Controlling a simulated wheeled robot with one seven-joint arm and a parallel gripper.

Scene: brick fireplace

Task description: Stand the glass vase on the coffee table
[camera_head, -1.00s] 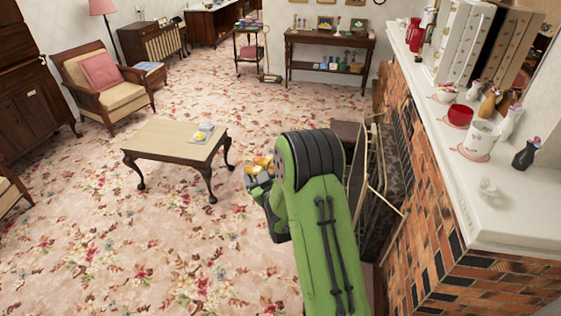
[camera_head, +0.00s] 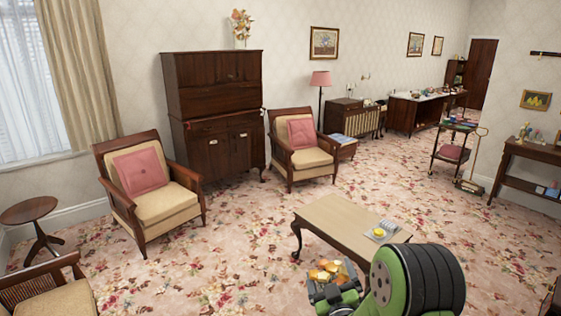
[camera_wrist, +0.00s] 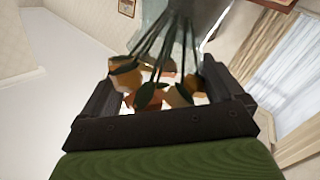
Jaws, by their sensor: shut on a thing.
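The glass vase (camera_wrist: 190,12) is greyish and see-through, with dark stems and orange flowers, in the wrist view. The orange flowers (camera_head: 328,271) also show in the head view, just above my gripper (camera_head: 335,292). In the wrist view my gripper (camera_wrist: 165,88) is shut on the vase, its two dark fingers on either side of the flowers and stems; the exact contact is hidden. The coffee table (camera_head: 335,213) has a pale top and dark curved legs. It stands beyond my gripper in the head view, and the vase is held apart from it.
A book with a yellow and white item (camera_head: 382,231) lies at the coffee table's right end; the rest of its top is clear. Armchairs (camera_head: 160,205) stand to the left, a dark cabinet (camera_head: 215,90) behind. Floral carpet is open around the table.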

